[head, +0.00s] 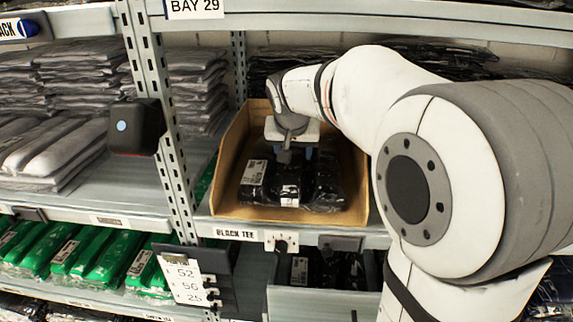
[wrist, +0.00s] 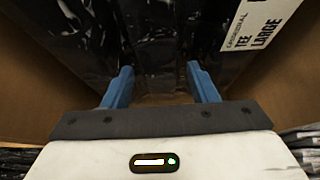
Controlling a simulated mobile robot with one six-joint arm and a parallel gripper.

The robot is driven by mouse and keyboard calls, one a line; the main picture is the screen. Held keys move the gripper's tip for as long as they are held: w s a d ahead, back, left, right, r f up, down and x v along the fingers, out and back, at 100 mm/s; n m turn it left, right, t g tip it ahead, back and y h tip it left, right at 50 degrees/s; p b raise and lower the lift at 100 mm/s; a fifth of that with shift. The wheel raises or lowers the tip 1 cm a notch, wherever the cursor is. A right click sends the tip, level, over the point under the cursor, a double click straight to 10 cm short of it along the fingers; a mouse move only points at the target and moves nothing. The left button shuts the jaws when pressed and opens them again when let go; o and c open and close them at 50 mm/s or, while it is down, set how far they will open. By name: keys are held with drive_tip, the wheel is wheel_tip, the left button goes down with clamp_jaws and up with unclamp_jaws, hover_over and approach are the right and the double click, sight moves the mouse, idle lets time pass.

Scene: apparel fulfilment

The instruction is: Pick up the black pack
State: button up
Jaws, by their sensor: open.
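My gripper (head: 296,156) is over the bin, above the middle pack. In the wrist view my gripper (wrist: 161,88) is open, with two blue fingers apart and nothing held between them. A black pack (wrist: 228,50) with a white "TEE LARGE" label lies just beyond the right finger, and another (wrist: 95,35) lies beyond the left finger.
The cardboard bin (head: 230,160) has walls at both sides of the packs. A metal post (head: 160,100) with a black box (head: 137,128) stands left of it. Grey packs (head: 70,80) are stacked at the left, green packs (head: 80,252) below. Black packs fill the shelf behind.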

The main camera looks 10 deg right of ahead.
drive_tip(key=shift+x, duration=1.05)
drive_tip(key=c, duration=0.9)
drive_tip(key=shift+o, duration=0.2)
drive_tip(key=shift+r, duration=0.15)
